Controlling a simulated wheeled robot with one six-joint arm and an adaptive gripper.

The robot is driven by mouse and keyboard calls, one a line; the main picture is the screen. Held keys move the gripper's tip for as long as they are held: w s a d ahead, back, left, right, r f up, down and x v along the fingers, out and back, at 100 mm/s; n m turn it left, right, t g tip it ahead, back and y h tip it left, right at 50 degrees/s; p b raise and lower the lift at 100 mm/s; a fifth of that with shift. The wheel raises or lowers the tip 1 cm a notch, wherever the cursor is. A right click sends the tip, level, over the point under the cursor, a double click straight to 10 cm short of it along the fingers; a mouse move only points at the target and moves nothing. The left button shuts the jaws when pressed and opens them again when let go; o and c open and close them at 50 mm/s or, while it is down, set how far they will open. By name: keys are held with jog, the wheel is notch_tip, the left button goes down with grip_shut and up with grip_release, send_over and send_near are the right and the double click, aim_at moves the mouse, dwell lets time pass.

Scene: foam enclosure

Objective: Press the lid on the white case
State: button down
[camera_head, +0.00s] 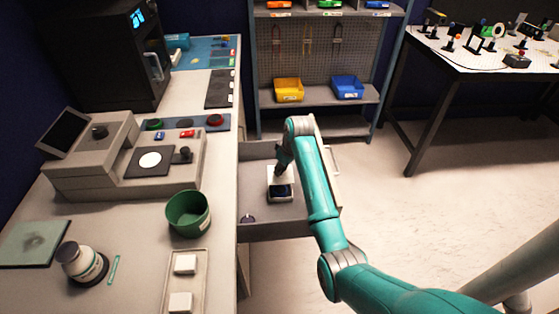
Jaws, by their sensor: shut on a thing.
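The white case (281,199) sits in an open grey drawer at the left bench, with a dark inside showing at its front. A pale flat piece, which looks like the lid (289,175), is just above the case's far part. My gripper (279,169) points down from the teal arm and is shut on this lid. The fingers are small and dark here, and the exact grip is hard to make out. I cannot tell whether the lid touches the case rim.
The open drawer (262,229) holds a small dark round item (247,218) at its front left. On the bench, a green bin (188,222) stands near the drawer, beside a tray (170,285) with white blocks. A shelf rack (316,96) stands behind the drawer.

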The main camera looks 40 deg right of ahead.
aim_at(283, 177)
jog(key=shift+a+f, duration=0.15)
jog(key=shift+f, duration=3.25)
jog(key=shift+f, duration=0.15)
jog(key=shift+c, duration=2)
grip_release()
jog(key=shift+r, duration=3.55)
